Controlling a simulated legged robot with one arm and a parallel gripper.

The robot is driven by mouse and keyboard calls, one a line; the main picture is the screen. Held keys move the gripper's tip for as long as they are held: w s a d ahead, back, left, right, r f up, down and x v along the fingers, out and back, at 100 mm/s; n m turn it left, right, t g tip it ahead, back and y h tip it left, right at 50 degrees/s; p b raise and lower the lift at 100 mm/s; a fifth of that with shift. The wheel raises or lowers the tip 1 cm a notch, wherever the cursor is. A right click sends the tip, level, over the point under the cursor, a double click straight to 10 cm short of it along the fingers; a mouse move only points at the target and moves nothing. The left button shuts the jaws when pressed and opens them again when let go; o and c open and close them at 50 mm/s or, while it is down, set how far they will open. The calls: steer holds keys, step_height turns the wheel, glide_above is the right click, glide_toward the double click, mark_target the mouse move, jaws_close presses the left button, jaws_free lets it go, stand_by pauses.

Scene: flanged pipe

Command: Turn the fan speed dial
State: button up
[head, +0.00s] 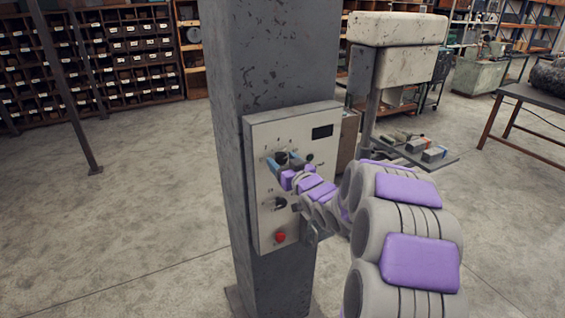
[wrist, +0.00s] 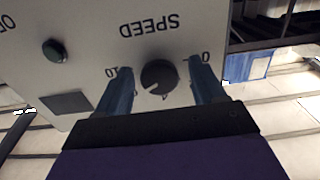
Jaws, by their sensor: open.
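The fan speed dial is a round black knob (wrist: 159,77) on a pale control panel (head: 290,128), under the word SPEED, which appears upside down in the wrist view. In the head view the upper dial (head: 281,158) is partly covered by my gripper. My gripper (wrist: 166,86) is open, with one blue finger on each side of the knob. It also shows in the head view (head: 283,164) at the panel's upper dial. Gaps show between the knob and both fingers, so I see no contact.
The panel is mounted on a grey steel column (head: 262,60). A lower dial (head: 274,204) and a red button (head: 280,237) sit below my gripper. A dark green button (wrist: 54,50) is beside the SPEED lettering. A machine with a worktable (head: 425,155) stands right of the column. Open floor lies left.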

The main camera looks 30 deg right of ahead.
steer(key=shift+d, duration=0.55)
steer(key=shift+c, duration=0.8)
steer(key=shift+a, duration=0.6)
steer(key=c, duration=0.4)
steer(key=shift+d, duration=0.15)
steer(key=c, duration=0.5)
steer(key=shift+f+n+b, duration=0.15)
steer(key=shift+n+b, duration=0.75)
steer(key=shift+b, duration=0.05)
steer(key=shift+n+b, duration=0.5)
steer(key=shift+n, duration=0.4)
steer(key=o, duration=1.1)
steer(key=shift+c, duration=0.2)
